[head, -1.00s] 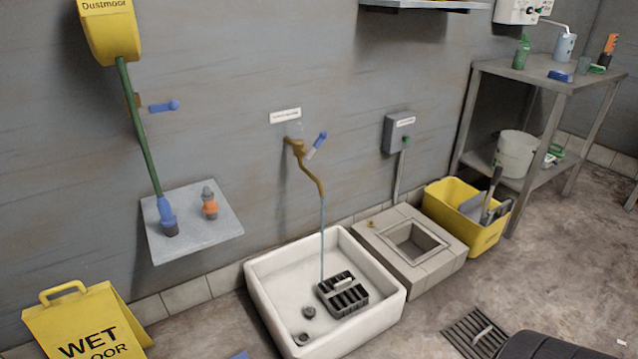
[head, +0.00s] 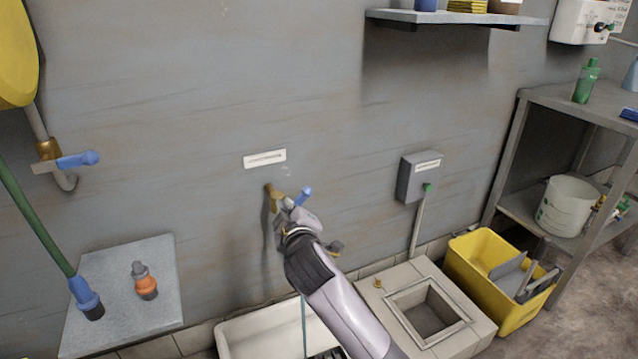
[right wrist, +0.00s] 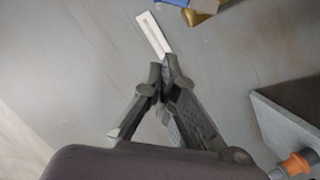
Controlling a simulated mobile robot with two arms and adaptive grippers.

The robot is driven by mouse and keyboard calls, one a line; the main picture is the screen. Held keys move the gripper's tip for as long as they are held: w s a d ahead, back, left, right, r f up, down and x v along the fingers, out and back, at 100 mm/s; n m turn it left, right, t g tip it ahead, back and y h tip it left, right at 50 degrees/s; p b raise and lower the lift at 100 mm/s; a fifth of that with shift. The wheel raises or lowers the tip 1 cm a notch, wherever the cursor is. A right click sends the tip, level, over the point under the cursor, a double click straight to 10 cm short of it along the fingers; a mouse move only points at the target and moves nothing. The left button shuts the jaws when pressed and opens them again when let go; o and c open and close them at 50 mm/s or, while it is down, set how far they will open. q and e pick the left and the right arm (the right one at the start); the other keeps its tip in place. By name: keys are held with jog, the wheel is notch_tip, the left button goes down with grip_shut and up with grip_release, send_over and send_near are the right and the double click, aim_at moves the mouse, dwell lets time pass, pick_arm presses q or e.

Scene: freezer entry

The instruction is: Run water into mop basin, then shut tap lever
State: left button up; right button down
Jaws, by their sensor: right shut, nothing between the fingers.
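The brass tap (head: 272,193) sticks out of the wall below a white label, and its spout is mostly hidden behind my right arm. Its blue-ended lever (head: 304,196) points up and right. A thin blue water stream (head: 304,315) falls into the white mop basin (head: 262,327), which is cut off at the bottom edge. My right gripper (head: 282,207) is at the tap, just beside the lever; contact cannot be told. In the right wrist view its fingers (right wrist: 168,70) are shut and empty, with blue and brass parts (right wrist: 200,14) at the top edge. My left gripper is out of view.
A wall box (head: 419,178), a tiled floor sink (head: 432,310) and a yellow bucket (head: 500,280) stand to the right. A shelf (head: 455,17) hangs above.

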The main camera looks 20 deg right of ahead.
pick_arm(q)
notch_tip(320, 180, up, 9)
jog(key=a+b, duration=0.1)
jog(key=b, duration=0.1)
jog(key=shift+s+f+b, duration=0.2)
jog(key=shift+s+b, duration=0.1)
pick_arm(e)
jog(key=w+d+f, duration=0.3)
jog(key=w+d, duration=0.1)
jog(key=w, duration=0.5)
jog(key=shift+w+f, duration=0.35)
jog(key=shift+f, duration=0.05)
